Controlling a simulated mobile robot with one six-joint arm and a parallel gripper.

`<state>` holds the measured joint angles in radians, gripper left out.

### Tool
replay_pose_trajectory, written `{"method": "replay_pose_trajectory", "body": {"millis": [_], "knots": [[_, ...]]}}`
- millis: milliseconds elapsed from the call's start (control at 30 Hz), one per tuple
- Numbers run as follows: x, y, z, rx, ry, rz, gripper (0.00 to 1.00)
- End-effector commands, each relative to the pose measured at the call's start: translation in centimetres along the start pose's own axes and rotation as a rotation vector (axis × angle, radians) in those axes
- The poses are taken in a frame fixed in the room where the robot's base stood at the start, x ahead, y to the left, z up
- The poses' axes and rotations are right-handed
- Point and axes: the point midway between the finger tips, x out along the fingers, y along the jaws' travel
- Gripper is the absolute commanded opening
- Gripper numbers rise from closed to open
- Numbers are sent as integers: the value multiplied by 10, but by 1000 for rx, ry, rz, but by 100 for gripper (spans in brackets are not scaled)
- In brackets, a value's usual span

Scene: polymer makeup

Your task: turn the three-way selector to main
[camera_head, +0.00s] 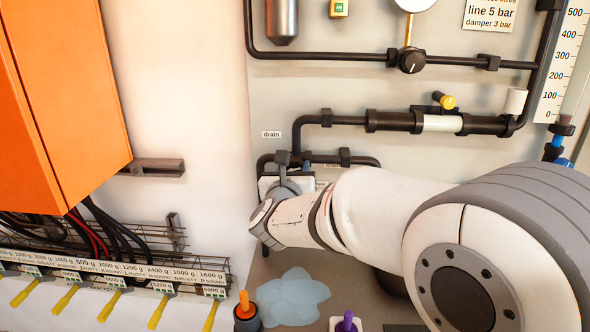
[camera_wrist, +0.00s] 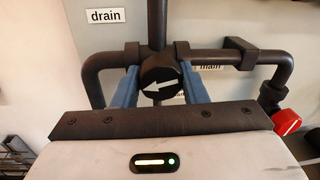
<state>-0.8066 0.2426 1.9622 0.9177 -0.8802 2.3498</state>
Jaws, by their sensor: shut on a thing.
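The three-way selector (camera_wrist: 163,74) is a dark round knob with a white arrow, at the pipe junction in the wrist view. Its arrow points left and slightly down. My gripper (camera_wrist: 160,86) has one blue finger on each side of the knob and is shut on it. The drain label (camera_wrist: 105,16) is at the upper left. The main label (camera_wrist: 210,69) is to the right, partly hidden behind the pipe. In the head view, my arm and wrist hide the selector; the drain label (camera_head: 271,134) shows above the junction.
A red handle (camera_wrist: 287,121) sits on the right-hand pipe. Above the junction run a pipe with a yellow-knobbed valve (camera_head: 444,100) and a black dial (camera_head: 411,60). An orange cabinet (camera_head: 60,100) is at left. Below lie a blue puddle (camera_head: 292,297) and an orange-handled tool (camera_head: 245,312).

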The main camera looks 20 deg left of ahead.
Motion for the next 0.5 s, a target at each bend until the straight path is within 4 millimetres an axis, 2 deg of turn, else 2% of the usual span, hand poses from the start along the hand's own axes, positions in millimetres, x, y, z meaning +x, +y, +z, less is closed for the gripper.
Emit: {"method": "replay_pose_trajectory", "body": {"millis": [33,200,500], "knots": [[0,0,0,0,0,-1,29],[0,-1,0,0,0,-1,16],[0,-1,-2,-37,-4,-2,16]]}}
